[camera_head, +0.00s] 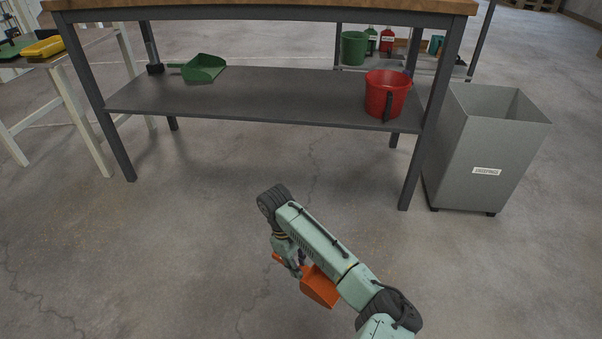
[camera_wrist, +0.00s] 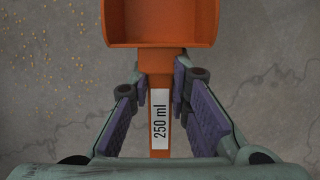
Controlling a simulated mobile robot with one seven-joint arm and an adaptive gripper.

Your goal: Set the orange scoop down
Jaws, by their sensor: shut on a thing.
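The orange scoop (camera_head: 319,286) is held low in front of the workbench in the head view, partly hidden by my arm. In the wrist view the scoop (camera_wrist: 160,40) has its bowl at the top and its handle, labelled "250 ml", running down between the finger pads. My gripper (camera_wrist: 160,98) is shut on the handle. It also shows in the head view (camera_head: 289,262), beside the scoop. The grey concrete floor lies below the scoop; I cannot tell the height between them.
The workbench's grey lower shelf (camera_head: 270,100) holds a green scoop (camera_head: 204,68) at left and a red bucket (camera_head: 387,95) at right. Its middle is clear. A grey bin (camera_head: 485,140) stands right. Small yellowish grains (camera_wrist: 55,42) lie on the floor. Open floor surrounds my arm.

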